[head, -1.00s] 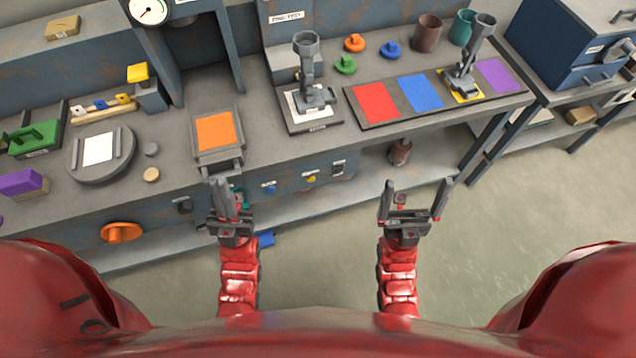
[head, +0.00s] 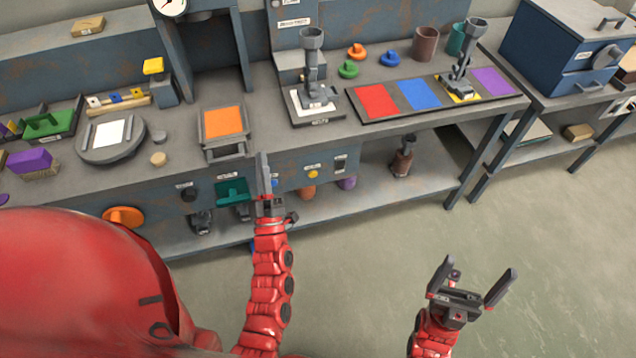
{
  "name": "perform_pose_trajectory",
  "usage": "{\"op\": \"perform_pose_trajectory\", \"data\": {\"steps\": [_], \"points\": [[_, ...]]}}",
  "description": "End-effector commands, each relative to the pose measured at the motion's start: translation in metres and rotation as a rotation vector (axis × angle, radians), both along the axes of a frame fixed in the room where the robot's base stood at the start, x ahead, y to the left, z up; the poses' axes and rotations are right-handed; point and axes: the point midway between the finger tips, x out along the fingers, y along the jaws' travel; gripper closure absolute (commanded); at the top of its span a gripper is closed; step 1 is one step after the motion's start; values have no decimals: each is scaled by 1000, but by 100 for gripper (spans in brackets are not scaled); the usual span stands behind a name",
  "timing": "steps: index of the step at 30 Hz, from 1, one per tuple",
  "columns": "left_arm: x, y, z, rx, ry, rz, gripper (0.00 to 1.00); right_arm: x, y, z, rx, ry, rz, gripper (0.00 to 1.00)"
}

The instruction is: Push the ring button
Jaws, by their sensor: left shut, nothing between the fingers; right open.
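Small controls sit on the bench's front panel: a yellow button (head: 313,174), a dark switch (head: 340,163) and a dark knob (head: 189,193). Their labels are too small to read, so I cannot tell which one is the ring button. A spot of blue shows right beside my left gripper, mostly hidden by it. My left gripper (head: 263,160) is shut and empty, pointing up in front of the panel, left of the yellow button. I cannot tell whether it touches the panel. My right gripper (head: 480,270) is open and empty over the floor, well away from the bench.
The bench top holds an orange tray (head: 223,122), a round plate (head: 110,155) and a mat with coloured squares (head: 377,101). An orange knob (head: 123,216) sticks out at the lower left. A lower shelf (head: 390,190) holds several objects. The floor at right is clear.

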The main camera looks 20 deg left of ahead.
Motion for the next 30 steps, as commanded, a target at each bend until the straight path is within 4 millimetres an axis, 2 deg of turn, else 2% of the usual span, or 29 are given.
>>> {"op": "perform_pose_trajectory", "data": {"steps": [1,4,8,11,12,16,19,24,30], "points": [[9,7,-28,-73,36,-22,100,0,0,-16,0,0,0,0],[28,16,-74,-244,121,-89,100,0,0,-31,0,0,0,0],[51,15,-136,-488,220,-193,100,0,0,-52,0,0,0,0],[66,5,-182,-692,286,-289,100,0,0,-69,0,0,0,0],[71,-3,-199,-776,313,-333,100,0,0,-77,0,0,0,0],[84,-37,-248,-1048,394,-485,100,0,0,-99,0,0,0,0],[89,-66,-269,-1217,448,-595,100,0,0,-113,0,0,0,0],[90,-100,-281,-1388,507,-722,100,0,0,-124,0,0,0,0],[90,-113,-281,-1444,530,-769,100,0,0,-126,0,0,0,0]]}}
